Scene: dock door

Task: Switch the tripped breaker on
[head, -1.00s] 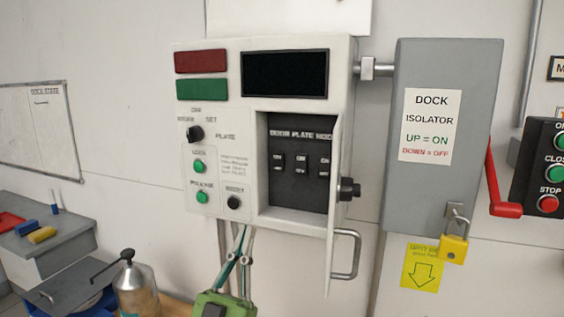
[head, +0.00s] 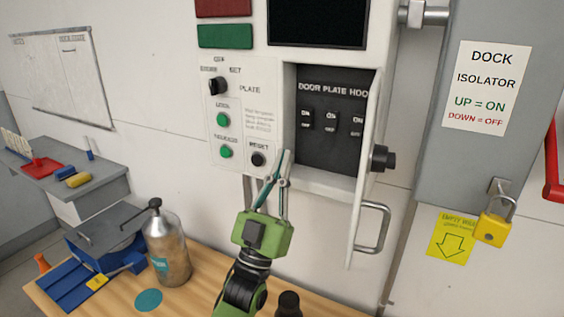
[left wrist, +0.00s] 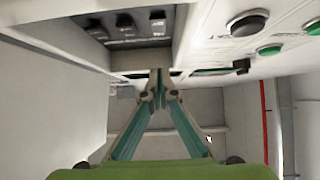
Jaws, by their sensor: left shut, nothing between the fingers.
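A white control box (head: 230,62) on the wall has an open compartment with a black panel headed "DOOR PLATE HOOD". Three small black breakers sit there in a row: left (head: 306,120), middle (head: 331,123) and right (head: 357,127). Each has ON above and OFF below; I cannot tell which is tripped. They show in part at the top of the left wrist view (left wrist: 125,25). My left gripper (head: 285,156) is shut and empty, its tips by the compartment's lower left edge, below the breakers. It also shows in the left wrist view (left wrist: 158,74). My right gripper is not in view.
The compartment's door (head: 365,170) stands open at the right, with a handle (head: 374,228). RESET (head: 257,159) and green buttons (head: 223,120) are left of the compartment. A grey isolator box (head: 485,170) with a yellow padlock (head: 493,228) is at right. A metal bottle (head: 167,250) stands on the bench.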

